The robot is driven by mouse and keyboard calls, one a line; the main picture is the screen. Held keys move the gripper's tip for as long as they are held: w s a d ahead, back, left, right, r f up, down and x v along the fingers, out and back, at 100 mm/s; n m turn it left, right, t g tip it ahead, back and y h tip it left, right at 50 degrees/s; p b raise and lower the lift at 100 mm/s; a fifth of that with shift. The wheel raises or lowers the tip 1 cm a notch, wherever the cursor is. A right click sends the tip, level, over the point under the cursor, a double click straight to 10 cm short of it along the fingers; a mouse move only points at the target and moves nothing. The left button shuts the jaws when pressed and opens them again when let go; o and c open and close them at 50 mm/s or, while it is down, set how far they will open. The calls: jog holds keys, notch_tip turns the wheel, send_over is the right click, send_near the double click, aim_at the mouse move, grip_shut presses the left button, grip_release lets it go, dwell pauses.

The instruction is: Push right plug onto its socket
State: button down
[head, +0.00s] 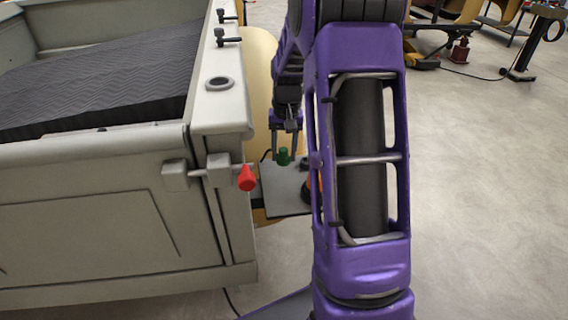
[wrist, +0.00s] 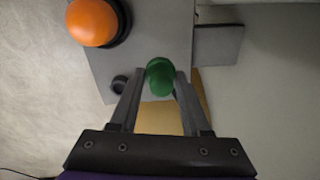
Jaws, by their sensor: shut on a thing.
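A green plug (head: 283,156) is between the fingers of my gripper (head: 284,152), above a grey plate (head: 282,196) beside the truck bed. In the wrist view the green plug (wrist: 160,78) sits between the fingertips of my gripper (wrist: 160,84), which is shut on it. A small dark round fitting (wrist: 119,84) is on the plate just left of the plug; I cannot tell whether it is a socket. What lies directly under the plug is hidden, so I cannot tell whether it touches a socket.
A big orange button (wrist: 92,22) with a black base stands on the plate. A red knob (head: 246,178) sticks out from the grey truck bed (head: 110,215), left of the plate.

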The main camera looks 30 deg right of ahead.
jog(key=shift+w+d+r+p, duration=0.2)
jog(key=shift+d+r, duration=0.1)
jog(key=shift+r, duration=0.3)
jog(key=shift+w+d+r+p, duration=0.15)
jog(key=shift+d+r, duration=0.15)
jog(key=shift+r, duration=0.25)
jog(key=d+f, duration=0.1)
jog(key=d, duration=0.1)
jog(key=w+d+f+b, duration=0.1)
jog(key=d+f, duration=0.1)
jog(key=d, duration=0.1)
jog(key=w+d+f+b, duration=0.1)
jog(key=d+f, duration=0.1)
jog(key=d, duration=0.1)
jog(key=shift+w+f, duration=0.15)
jog(key=shift+f+b, duration=0.5)
jog(key=shift+f, duration=0.35)
jog(key=shift+p, duration=0.35)
jog(key=shift+f, duration=0.15)
dwell(1.0)
jog(key=shift+c, duration=1.4)
grip_release()
